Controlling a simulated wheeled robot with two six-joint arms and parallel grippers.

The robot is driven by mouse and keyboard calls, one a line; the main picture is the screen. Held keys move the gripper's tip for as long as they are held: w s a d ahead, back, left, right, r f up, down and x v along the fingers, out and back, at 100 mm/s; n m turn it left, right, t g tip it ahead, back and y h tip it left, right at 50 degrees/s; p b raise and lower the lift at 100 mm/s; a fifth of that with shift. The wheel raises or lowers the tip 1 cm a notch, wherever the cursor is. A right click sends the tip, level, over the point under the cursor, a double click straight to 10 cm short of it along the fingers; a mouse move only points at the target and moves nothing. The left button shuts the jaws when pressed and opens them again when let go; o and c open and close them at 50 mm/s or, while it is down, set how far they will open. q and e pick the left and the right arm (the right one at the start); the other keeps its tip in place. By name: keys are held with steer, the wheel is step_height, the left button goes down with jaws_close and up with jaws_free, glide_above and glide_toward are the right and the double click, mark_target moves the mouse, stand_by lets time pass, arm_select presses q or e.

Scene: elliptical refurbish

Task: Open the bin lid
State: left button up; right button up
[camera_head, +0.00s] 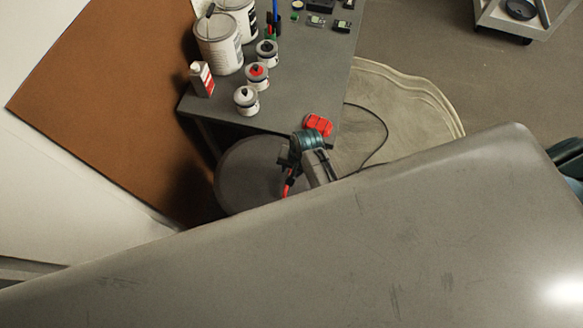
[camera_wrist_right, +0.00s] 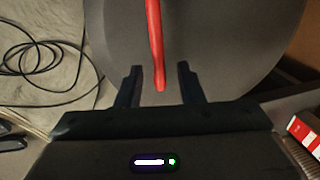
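The bin's round dark grey lid (camera_head: 243,178) shows beside the table's near edge in the head view and looks flat. A red handle bar (camera_wrist_right: 154,40) crosses the lid (camera_wrist_right: 225,35) in the right wrist view; part of it shows in the head view (camera_head: 289,187). My right gripper (camera_wrist_right: 158,70) is open, with one finger on each side of the handle's end and visible gaps on both sides. In the head view my right gripper (camera_head: 288,172) is over the lid's right part, partly hidden. My left gripper is not in view.
A cable (camera_head: 378,125) lies on a pale round rug (camera_head: 415,110). A large grey surface (camera_head: 350,250) hides the foreground.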

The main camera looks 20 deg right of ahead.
steer(key=shift+f, duration=0.5)
jaws_close()
steer(key=shift+r, duration=0.1)
